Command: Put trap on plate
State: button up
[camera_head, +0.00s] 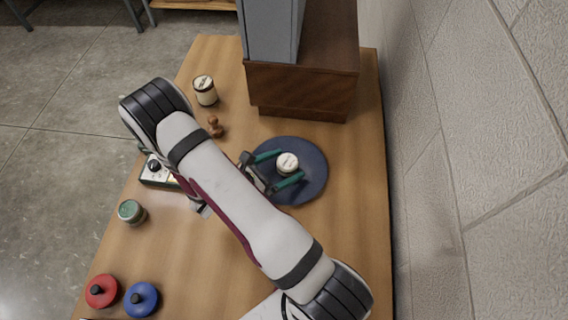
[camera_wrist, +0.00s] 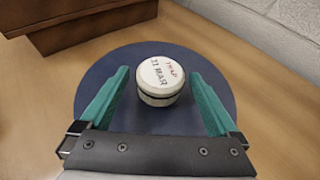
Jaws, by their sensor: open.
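The trap (camera_wrist: 161,79) is a small white round container with a dark band; its lid reads "TRAP" and "11 MAR" in the wrist view. It stands upright on the dark blue round plate (camera_wrist: 95,70). In the head view the trap (camera_head: 288,163) sits near the middle of the plate (camera_head: 314,184). My gripper (camera_head: 284,167), with green fingers, is open, and its fingers lie on either side of the trap. In the wrist view a gap shows between each finger and the trap, and the gripper (camera_wrist: 163,95) holds nothing.
A brown wooden cabinet (camera_head: 300,86) stands behind the plate. A cream jar (camera_head: 205,90), a brown stamp-like object (camera_head: 215,127), a green-lidded jar (camera_head: 131,211), a device with a black knob (camera_head: 155,168), and red (camera_head: 102,291) and blue (camera_head: 141,299) knobbed discs stand left. A wall is at right.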

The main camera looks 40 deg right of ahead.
jog(key=shift+r, duration=0.15)
jog(key=v, duration=1.1)
jog(key=shift+a+r, duration=0.15)
jog(key=shift+a, duration=0.2)
jog(key=s+r+m+g+y, duration=0.5)
jog(key=s+r+m+y, duration=0.2)
jog(key=s+r+m, duration=0.55)
jog(key=s+a+r+m+t+y, duration=0.3)
jog(key=a+m+y, duration=0.5)
jog(key=m, duration=0.3)
jog(key=shift+s+a+m+t, duration=0.25)
jog(key=shift+s+m+t, duration=0.1)
jog(key=shift+t, duration=0.15)
